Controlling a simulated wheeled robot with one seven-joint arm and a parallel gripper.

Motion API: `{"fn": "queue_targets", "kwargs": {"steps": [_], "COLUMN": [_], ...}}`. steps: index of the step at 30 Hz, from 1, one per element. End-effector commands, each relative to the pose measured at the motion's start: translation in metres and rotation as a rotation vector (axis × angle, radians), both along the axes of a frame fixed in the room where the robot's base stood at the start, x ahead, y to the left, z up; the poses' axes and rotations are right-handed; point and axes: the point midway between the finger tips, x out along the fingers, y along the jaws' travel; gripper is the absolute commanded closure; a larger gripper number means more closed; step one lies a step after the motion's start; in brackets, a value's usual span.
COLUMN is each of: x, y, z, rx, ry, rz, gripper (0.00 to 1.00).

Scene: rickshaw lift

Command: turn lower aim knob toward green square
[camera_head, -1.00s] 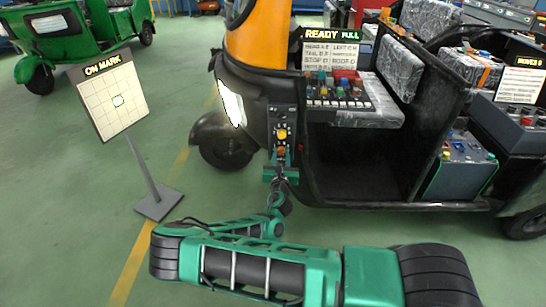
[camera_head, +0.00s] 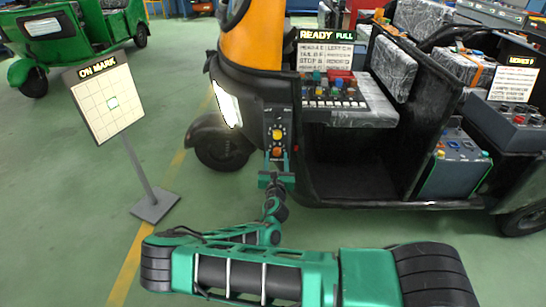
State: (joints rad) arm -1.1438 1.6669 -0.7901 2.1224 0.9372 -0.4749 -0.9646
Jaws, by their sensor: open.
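The aim board (camera_head: 86,101) stands at the left on a post, under an "ON MARK" sign (camera_head: 98,68). A small green square (camera_head: 112,103) with a pale light patch in it shows near the board's middle.
The rickshaw's lit headlamp (camera_head: 227,104) is left of the panel. A button box (camera_head: 335,95) and a "READY FULL" sign (camera_head: 327,35) are at the upper right. The board's grey foot (camera_head: 156,205) is on the floor. Green floor between board and rickshaw is clear.

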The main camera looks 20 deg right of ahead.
Motion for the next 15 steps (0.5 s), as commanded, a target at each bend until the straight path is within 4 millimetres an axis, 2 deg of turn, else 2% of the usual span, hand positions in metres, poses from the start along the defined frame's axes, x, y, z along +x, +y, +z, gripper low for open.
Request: {"fn": "queue_targets", "kwargs": {"steps": [9,15], "x": [-0.054,-0.073], "y": [0.02,0.026], "z": [0.0,0.0], "rx": [-0.001,0.0], "ry": [0.0,-0.001], "rz": [0.002,0.002], "gripper": [0.54,0.54]}}
